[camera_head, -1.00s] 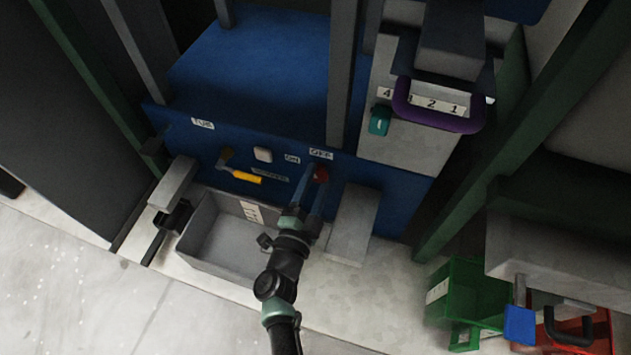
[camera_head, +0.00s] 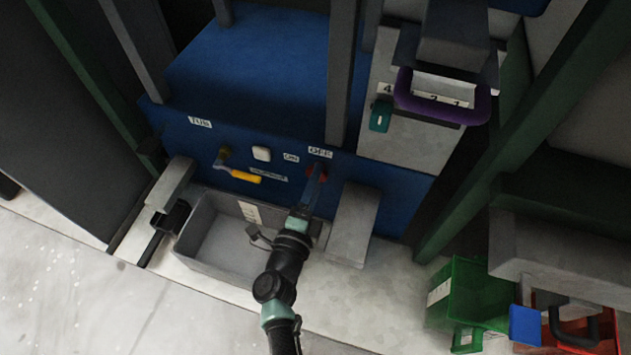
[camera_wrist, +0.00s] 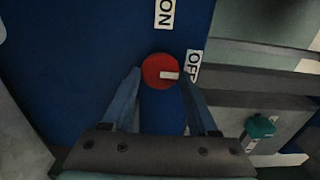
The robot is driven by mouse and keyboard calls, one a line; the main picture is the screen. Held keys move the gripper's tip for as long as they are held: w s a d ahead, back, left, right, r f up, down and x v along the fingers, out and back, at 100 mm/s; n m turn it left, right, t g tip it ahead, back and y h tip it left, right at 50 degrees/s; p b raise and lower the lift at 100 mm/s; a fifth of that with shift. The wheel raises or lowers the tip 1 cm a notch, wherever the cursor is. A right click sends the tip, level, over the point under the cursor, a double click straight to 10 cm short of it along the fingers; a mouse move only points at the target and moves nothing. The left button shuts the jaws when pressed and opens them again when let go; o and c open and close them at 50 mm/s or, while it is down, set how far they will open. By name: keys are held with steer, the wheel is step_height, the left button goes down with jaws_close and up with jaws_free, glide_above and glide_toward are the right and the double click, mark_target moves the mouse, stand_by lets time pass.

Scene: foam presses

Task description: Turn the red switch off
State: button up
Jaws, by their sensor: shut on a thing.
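The red switch (camera_head: 318,171) is a round red knob on the blue front panel, just below the OFF label (camera_head: 320,152) and to the right of the ON label (camera_head: 291,158). In the wrist view the red switch (camera_wrist: 158,70) shows a pale pointer mark directed toward the OFF label (camera_wrist: 193,66); the ON label (camera_wrist: 165,12) lies above. My gripper (camera_wrist: 160,75) has its two blue fingers on either side of the knob, shut on it. In the head view my gripper (camera_head: 316,180) partly hides the knob.
A yellow-handled lever (camera_head: 245,176) and a white button (camera_head: 261,154) sit left on the panel. A grey open bin (camera_head: 190,235) stands below, and a grey block (camera_head: 352,225) right of my arm. A purple handle (camera_head: 440,112) and green knob (camera_head: 380,117) are upper right.

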steer(key=shift+a+f, duration=0.1)
steer(key=o, duration=1.3)
steer(key=shift+o, duration=0.2)
steer(key=shift+s, duration=0.1)
steer(key=p+v, duration=0.5)
steer(key=v, duration=0.7)
steer(key=shift+s+p, duration=0.35)
steer(key=shift+s, duration=0.05)
steer(key=shift+a, duration=0.1)
